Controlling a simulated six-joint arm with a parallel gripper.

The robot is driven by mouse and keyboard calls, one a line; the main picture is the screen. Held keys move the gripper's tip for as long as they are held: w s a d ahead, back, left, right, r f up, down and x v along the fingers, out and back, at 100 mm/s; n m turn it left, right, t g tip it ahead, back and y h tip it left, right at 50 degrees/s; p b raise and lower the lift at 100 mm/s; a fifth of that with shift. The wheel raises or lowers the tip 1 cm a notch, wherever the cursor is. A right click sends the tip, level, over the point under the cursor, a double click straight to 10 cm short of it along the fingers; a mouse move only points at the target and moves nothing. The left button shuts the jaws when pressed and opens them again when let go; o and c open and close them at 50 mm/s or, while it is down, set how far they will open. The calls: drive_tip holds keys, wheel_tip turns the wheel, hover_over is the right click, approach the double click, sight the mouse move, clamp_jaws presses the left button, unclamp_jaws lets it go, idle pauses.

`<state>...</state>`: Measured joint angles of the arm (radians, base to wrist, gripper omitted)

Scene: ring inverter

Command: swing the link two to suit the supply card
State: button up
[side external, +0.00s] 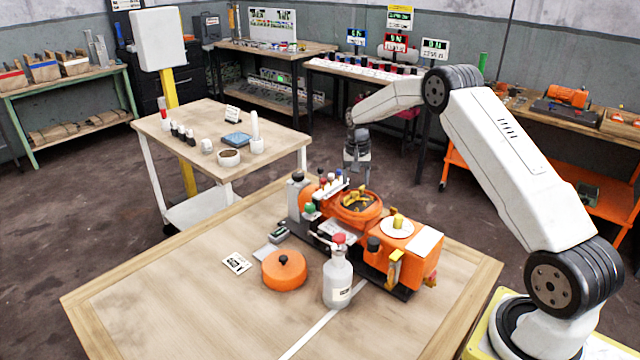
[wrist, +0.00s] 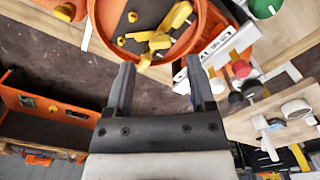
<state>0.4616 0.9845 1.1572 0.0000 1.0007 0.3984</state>
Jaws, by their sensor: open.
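An orange machine (side external: 360,230) stands on the wooden table. Its round open housing (side external: 355,203) holds yellow links, and these links (wrist: 155,42) show larger in the wrist view, inside the orange ring (wrist: 197,30). A small card with dark print (side external: 237,263) lies flat on the table left of the machine; I cannot read it, and cannot tell whether it is the supply card. My gripper (side external: 357,165) is above and behind the housing. In the wrist view my gripper (wrist: 163,80) is open and empty, its fingertips just short of the ring's edge. I cannot tell which link is two.
An orange lid with a black knob (side external: 284,270) and a clear bottle with a red cap (side external: 338,280) stand in front of the machine. A side table (side external: 190,150) with small pots is at the left.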

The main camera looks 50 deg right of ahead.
sight(355, 192)
drive_tip(key=shift+f, duration=1.95)
clamp_jaws()
